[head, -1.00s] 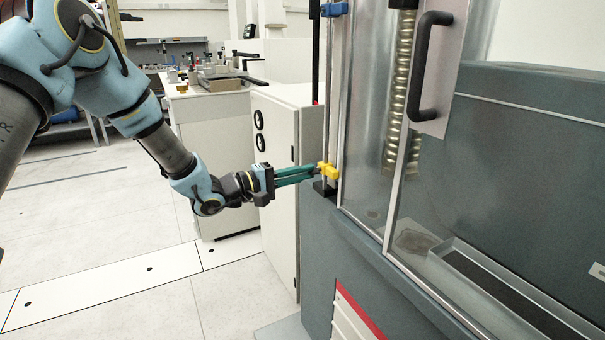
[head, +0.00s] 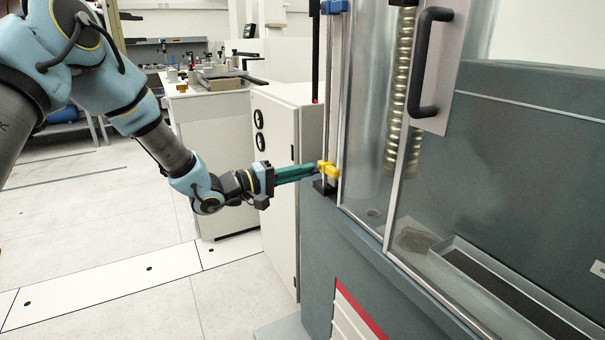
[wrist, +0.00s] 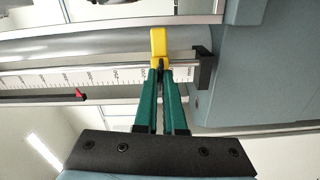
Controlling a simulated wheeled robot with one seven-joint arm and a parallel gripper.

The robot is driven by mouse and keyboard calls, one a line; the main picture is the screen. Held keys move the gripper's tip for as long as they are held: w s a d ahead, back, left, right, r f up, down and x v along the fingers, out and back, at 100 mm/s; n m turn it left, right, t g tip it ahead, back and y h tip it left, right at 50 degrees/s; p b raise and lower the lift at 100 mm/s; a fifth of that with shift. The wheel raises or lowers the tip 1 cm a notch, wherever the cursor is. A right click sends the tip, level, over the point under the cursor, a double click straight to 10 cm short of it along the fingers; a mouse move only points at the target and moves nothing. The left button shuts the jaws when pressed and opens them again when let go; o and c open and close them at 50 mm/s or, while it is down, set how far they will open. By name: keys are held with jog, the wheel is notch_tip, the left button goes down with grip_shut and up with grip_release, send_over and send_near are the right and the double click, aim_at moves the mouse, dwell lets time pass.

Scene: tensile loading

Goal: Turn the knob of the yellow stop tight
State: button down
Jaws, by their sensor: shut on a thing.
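The yellow stop (head: 328,169) sits on the upright rod at the left edge of the testing machine, just above a black foot block (head: 325,187). In the wrist view the yellow stop (wrist: 158,44) lies straight ahead of the fingertips. My gripper (head: 314,170) reaches in from the left with its green fingers level. In the wrist view my gripper (wrist: 160,72) is shut on the knob, a small dark part at the near side of the stop. The fingertips hide most of the knob.
A blue stop (head: 334,8) is higher on the same rod. The machine's clear door with a black handle (head: 424,62) is to the right. A white cabinet (head: 283,150) stands close behind my gripper. A scale (wrist: 100,76) with a red pointer (wrist: 80,94) runs beside the rod.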

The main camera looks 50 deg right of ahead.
jog(key=m+b, duration=0.4)
jog(key=m, duration=0.5)
jog(key=shift+f, duration=0.15)
jog(key=m+b, duration=0.3)
jog(key=m, duration=0.1)
jog(key=shift+m+b, duration=1.25)
jog(key=shift+m, duration=0.45)
jog(key=shift+r, duration=0.2)
jog(key=c, duration=1)
grip_release()
jog(key=v, duration=1)
jog(key=shift+w+a+b, duration=0.15)
jog(key=shift+a+b, duration=0.15)
jog(key=shift+a, duration=0.1)
